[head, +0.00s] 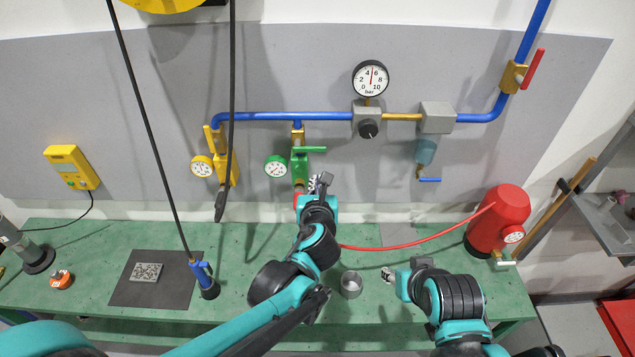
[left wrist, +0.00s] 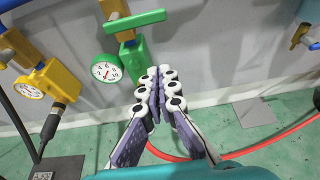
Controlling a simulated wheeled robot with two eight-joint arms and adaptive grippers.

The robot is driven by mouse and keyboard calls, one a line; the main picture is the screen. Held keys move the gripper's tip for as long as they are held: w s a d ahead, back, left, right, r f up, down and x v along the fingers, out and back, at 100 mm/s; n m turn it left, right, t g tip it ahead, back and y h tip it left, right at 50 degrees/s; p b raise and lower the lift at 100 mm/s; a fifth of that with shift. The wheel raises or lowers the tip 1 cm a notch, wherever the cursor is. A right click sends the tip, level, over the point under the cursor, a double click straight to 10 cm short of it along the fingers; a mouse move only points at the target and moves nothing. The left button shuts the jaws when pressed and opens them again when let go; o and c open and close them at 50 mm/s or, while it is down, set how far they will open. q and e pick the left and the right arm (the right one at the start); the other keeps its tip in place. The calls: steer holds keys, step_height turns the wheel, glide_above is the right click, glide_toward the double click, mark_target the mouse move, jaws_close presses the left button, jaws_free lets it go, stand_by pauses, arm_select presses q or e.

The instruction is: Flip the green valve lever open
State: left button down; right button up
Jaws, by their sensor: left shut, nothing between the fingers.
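The green valve (head: 300,168) hangs from the blue pipe on the back wall. Its green lever (head: 310,149) lies level, crosswise to the upright valve, pointing right. In the left wrist view the lever (left wrist: 136,21) crosses above the green valve body (left wrist: 133,58). My left gripper (head: 320,183) is shut and empty, just below and right of the lever; its fingertips (left wrist: 160,78) appear apart from the valve in the wrist view. The gripper and arm hide part of the valve's lower end in the head view. My right gripper (head: 387,273) is low over the bench; its finger opening is unclear.
A green-rimmed gauge (head: 276,167) sits left of the green valve. A yellow valve (head: 219,150) with a black hose hangs further left. A red hose (head: 420,242) runs to a red tank (head: 498,218). A metal cup (head: 351,284) stands between my arms.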

mark_target(309, 149)
arm_select(q)
steer(key=w+r+p, duration=0.1)
steer(key=w, duration=0.5)
steer(key=shift+w+r, duration=0.2)
steer(key=shift+r, duration=0.15)
steer(key=shift+d+r, duration=0.15)
